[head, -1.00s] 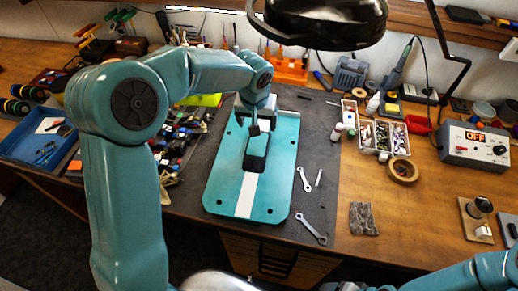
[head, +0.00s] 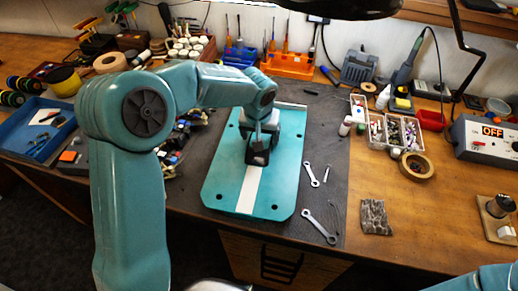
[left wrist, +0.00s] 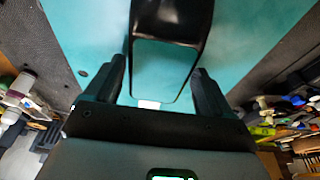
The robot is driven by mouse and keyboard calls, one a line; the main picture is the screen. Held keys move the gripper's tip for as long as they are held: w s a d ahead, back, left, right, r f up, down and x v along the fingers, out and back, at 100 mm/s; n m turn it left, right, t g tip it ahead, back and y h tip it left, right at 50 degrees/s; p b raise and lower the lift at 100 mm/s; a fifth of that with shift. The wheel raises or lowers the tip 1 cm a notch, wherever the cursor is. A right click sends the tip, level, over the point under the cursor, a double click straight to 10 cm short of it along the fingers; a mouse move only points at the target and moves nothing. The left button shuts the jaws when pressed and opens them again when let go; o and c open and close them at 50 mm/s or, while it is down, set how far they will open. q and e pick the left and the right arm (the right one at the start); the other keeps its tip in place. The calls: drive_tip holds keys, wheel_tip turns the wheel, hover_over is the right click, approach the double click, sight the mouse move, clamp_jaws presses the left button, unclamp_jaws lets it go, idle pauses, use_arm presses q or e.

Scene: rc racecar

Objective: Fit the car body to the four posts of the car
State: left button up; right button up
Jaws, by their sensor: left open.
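The teal car body (head: 283,175) lies flat on a dark mat, with a white stripe down its middle and dark holes near its corners. A black cockpit frame (left wrist: 196,15) rises from it in the left wrist view. My left gripper (head: 259,149) is over the middle of the body. In the left wrist view, its two open fingers (left wrist: 159,72) stand on either side of the cockpit's narrow end, with gaps beside it. I cannot make out the car's posts. My right gripper is out of view.
Wrenches (head: 320,226) lie right of the body on the mat (head: 335,150). Parts trays (head: 392,132), a tape roll (head: 416,166) and a power supply (head: 487,137) stand farther right. A blue tray (head: 35,130) is at left. A dark lamp (head: 345,8) hangs overhead.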

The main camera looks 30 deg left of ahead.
use_arm(q)
drive_tip(key=shift+s+d+r, duration=0.2)
drive_tip(key=shift+s+r, duration=0.1)
drive_tip(key=c, duration=0.8)
drive_tip(key=shift+w+a+f, duration=0.15)
drive_tip(key=shift+w, duration=0.1)
drive_tip(key=shift+s+r, duration=0.2)
drive_tip(key=shift+r, duration=0.25)
drive_tip(key=shift+w, duration=0.15)
drive_tip(key=shift+r, duration=0.15)
